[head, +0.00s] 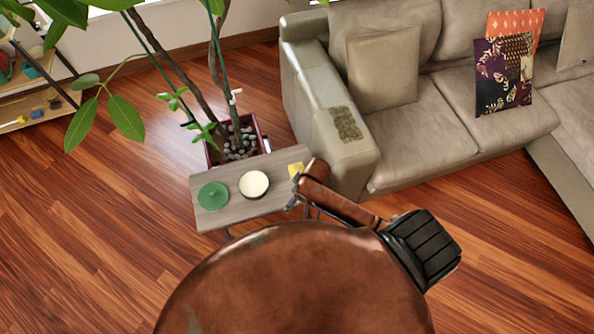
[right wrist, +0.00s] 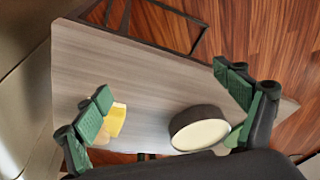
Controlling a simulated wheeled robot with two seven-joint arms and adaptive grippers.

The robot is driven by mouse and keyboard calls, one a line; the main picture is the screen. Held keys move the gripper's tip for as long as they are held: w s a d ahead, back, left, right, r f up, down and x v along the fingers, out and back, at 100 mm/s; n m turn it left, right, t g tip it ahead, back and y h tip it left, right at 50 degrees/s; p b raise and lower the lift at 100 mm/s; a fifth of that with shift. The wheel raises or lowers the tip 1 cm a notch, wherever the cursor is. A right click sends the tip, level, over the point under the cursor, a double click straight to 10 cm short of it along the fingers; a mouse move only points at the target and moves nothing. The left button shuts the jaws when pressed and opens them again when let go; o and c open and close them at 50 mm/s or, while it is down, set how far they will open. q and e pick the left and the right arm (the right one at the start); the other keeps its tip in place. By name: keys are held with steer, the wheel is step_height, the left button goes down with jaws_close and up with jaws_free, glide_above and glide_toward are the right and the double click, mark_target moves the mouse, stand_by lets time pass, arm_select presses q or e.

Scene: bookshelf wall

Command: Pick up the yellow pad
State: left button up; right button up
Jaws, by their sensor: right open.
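The yellow pad (head: 296,170) lies on a small grey wood-topped side table (head: 228,182), near its right end in the head view. In the right wrist view the yellow pad (right wrist: 116,120) is beside the left finger, which hides part of it. My right gripper (right wrist: 164,84) is open, its green-padded fingers wide apart over the table with nothing held. In the head view the right gripper (head: 293,202) shows only small, partly behind my own arm, close to the pad. I cannot tell whether a finger touches the pad. My left gripper is not in view.
A dark round container with a cream top (head: 254,184) and a green round object (head: 213,195) share the table. The container (right wrist: 199,128) is near the right finger. A sofa (head: 345,145) stands close right; a potted plant (head: 238,140) is behind.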

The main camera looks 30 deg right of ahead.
steer(key=shift+n+g, duration=0.5)
steer(key=shift+n, duration=0.3)
steer(key=w, duration=0.1)
steer(key=w+r, duration=0.1)
steer(key=w, duration=0.1)
steer(key=w+r, duration=0.1)
steer(key=shift+w+d, duration=0.3)
steer(key=shift+w, duration=0.1)
step_height(320, 180, up, 3)
steer(key=g+h, duration=0.1)
steer(key=h, duration=0.1)
glide_above(297, 166)
steer(key=shift+d, duration=0.1)
steer(key=shift+d+f, duration=0.1)
steer(key=f, duration=0.3)
steer(key=f+b, duration=0.1)
steer(key=f, duration=0.3)
steer(key=shift+a+f, duration=0.2)
steer(key=shift+f, duration=0.05)
steer(key=shift+c, duration=0.3)
steer(key=c, duration=1.3)
steer(key=shift+r, duration=0.15)
